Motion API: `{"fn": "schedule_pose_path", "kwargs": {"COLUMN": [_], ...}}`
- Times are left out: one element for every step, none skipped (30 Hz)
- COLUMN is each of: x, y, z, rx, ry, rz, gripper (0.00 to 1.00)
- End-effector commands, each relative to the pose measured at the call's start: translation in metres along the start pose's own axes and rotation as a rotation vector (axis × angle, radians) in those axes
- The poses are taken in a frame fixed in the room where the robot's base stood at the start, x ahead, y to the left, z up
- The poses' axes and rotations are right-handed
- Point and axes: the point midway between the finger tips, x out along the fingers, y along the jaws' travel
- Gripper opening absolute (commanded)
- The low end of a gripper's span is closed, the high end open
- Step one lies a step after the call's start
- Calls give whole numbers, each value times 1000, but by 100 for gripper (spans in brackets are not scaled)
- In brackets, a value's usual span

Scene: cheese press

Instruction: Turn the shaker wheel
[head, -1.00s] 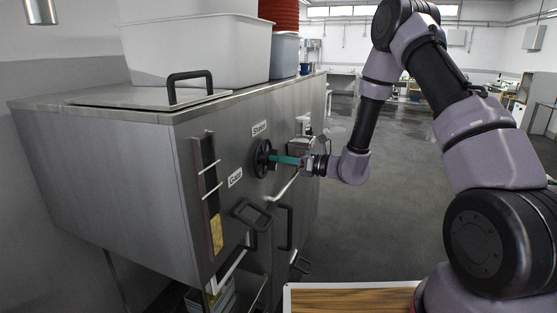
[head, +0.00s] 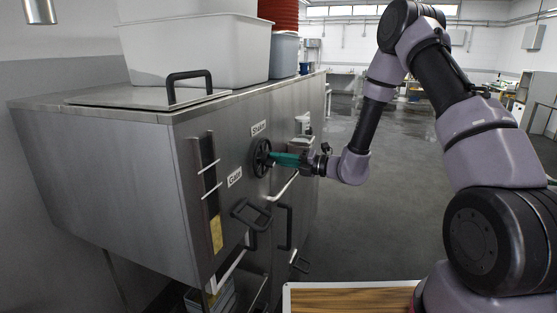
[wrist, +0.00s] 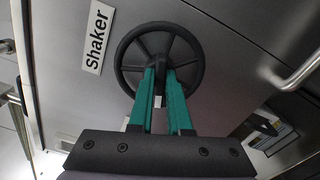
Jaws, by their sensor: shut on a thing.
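The shaker wheel (head: 260,158) is a black spoked handwheel on the front of the steel machine, below the "Shaker" label (head: 258,129). In the wrist view the wheel (wrist: 196,48) faces me, with the label (wrist: 97,38) to its left. My gripper (head: 273,158) reaches the wheel from the right. Its green fingers (wrist: 160,80) are closed in on the wheel's black hub at the centre. The fingertips cover part of the hub and the lower spokes.
The steel machine (head: 110,165) fills the left side. A "Grain" label (head: 235,177), a black handle (head: 250,214) and a bent metal bar (head: 284,187) are near the wheel. White tub (head: 200,50) stands on top. Open floor (head: 370,230) lies to the right.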

Motion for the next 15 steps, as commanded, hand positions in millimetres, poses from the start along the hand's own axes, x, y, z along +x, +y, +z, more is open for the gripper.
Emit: {"fn": "schedule_pose_path", "kwargs": {"x": [-1, -1, -1, -1, -1, -1, -1, -1, -1, -1, -1, -1, -1, -1, -1], "y": [-1, -1, -2, -2, -2, -2, -2, -3, -3, -3, -3, -3, -4, -4, -4], "z": [1, 1, 1, 1, 1, 1, 1, 0, 0, 0, 0, 0, 0, 0, 0], "rx": [44, 73, 111, 139, 167, 205, 233, 260, 297, 323, 348, 381, 406, 429, 458], "ry": [-2, -2, -2, -2, -2, -2, -2, -2, -2, -2, -2, -2, -2, -2, -2], "rz": [-1, -1, -2, -1, -1, -1, -1, -1, -1, -1, -1, -1, -1, -1, -1], "gripper": [0, 0, 0, 0, 0, 0, 0, 0, 0, 0, 0, 0, 0, 0, 0]}}
